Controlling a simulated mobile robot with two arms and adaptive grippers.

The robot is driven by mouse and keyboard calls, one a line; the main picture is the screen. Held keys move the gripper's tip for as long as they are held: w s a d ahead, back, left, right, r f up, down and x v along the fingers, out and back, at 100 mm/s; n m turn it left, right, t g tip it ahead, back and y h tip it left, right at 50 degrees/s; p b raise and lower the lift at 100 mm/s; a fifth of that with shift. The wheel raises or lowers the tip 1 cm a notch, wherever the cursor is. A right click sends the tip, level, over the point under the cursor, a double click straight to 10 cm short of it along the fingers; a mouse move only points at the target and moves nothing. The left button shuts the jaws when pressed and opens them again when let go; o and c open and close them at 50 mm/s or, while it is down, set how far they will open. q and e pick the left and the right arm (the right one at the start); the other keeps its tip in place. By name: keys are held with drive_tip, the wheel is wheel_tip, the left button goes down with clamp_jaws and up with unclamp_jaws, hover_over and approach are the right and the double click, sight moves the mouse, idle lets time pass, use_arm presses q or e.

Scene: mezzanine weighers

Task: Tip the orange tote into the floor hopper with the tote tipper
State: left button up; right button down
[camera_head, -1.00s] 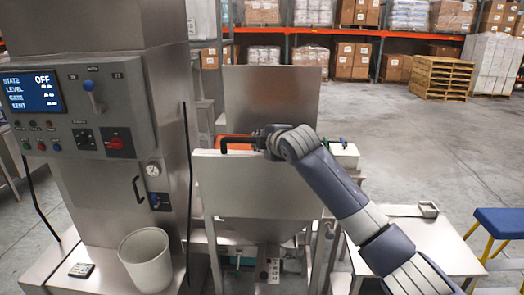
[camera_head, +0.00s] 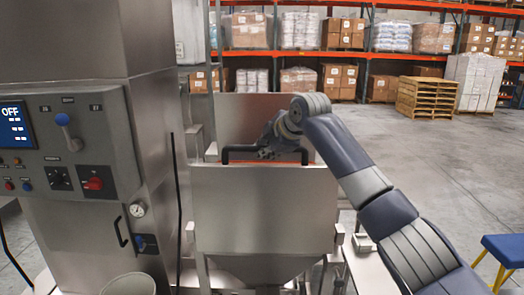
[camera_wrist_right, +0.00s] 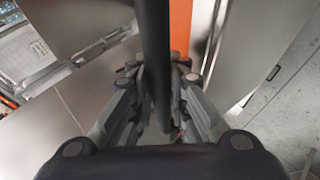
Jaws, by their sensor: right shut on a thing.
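A black bar handle (camera_head: 236,149) spans the top of a steel front panel (camera_head: 265,208), with a funnel-shaped underside (camera_head: 262,266) below it. My right gripper (camera_head: 275,141) is on this handle. In the right wrist view the dark bar (camera_wrist_right: 152,45) runs between the fingers of my right gripper (camera_wrist_right: 160,80), which is shut on it. Only a sliver of the orange tote (camera_head: 312,155) shows behind the handle; it also shows as an orange strip in the right wrist view (camera_wrist_right: 180,25). The panel hides most of the tote. My left gripper is out of view.
A steel machine with a control panel (camera_head: 70,150) stands close on the left; its screen (camera_head: 14,124) reads OFF. A white bucket (camera_head: 127,284) is at its foot. A blue-topped stool (camera_head: 505,249) stands at right. Open floor (camera_head: 450,165) lies beyond, before racks and pallets (camera_head: 425,96).

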drive_tip(key=shift+w+r, duration=0.1)
drive_tip(key=shift+r, duration=0.25)
drive_tip(key=c, duration=1.5)
unclamp_jaws()
drive_tip(key=shift+c, duration=0.2)
drive_tip(key=shift+w+f, duration=0.2)
drive_tip(key=shift+f, duration=0.05)
drive_tip(key=v, duration=1.2)
drive_tip(key=shift+f, duration=0.15)
